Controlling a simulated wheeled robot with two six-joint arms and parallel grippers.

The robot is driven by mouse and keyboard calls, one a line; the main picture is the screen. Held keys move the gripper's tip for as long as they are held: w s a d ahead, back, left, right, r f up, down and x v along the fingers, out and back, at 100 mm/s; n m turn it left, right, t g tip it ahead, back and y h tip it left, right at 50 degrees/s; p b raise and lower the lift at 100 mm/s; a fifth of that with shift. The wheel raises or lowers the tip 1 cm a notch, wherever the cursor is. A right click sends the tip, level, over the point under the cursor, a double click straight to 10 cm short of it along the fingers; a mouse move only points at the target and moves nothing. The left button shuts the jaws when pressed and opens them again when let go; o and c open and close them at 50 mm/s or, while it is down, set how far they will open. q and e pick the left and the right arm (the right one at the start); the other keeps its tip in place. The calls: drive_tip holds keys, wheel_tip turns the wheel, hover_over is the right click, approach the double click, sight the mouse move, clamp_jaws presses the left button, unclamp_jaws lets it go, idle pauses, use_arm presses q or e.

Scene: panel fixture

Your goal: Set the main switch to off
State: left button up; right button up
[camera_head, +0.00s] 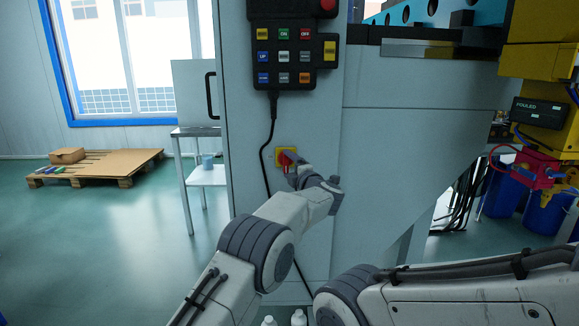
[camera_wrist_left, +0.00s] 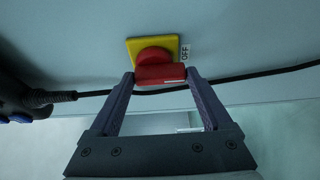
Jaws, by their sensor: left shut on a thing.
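The main switch is a red rotary knob (camera_wrist_left: 158,71) on a yellow square plate (camera_wrist_left: 134,48), fixed to the grey cabinet front. A white label reading OFF (camera_wrist_left: 185,52) sits beside the plate. In the head view the yellow plate (camera_head: 279,154) shows below the control panel, with the knob partly hidden by my gripper. My left gripper (camera_head: 291,168) reaches up to the switch. In the left wrist view its fingertips (camera_wrist_left: 161,77) are on both ends of the knob's red bar, shut on it. My right gripper is out of view; only its arm shows.
A black button panel (camera_head: 294,48) hangs above the switch. Its cable (camera_head: 267,140) runs down close to the switch and crosses behind the fingers in the wrist view. Yellow machinery (camera_head: 540,90) stands at right. A side table (camera_head: 205,178) stands at left.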

use_arm(q)
drive_tip(key=shift+f, duration=0.1)
drive_tip(key=o, duration=1.2)
drive_tip(key=shift+a, duration=0.1)
drive_tip(key=shift+c, duration=0.2)
drive_tip(key=shift+s, duration=0.1)
drive_tip(key=v, duration=1)
drive_tip(key=shift+b, duration=0.4)
drive_tip(key=shift+s, duration=0.15)
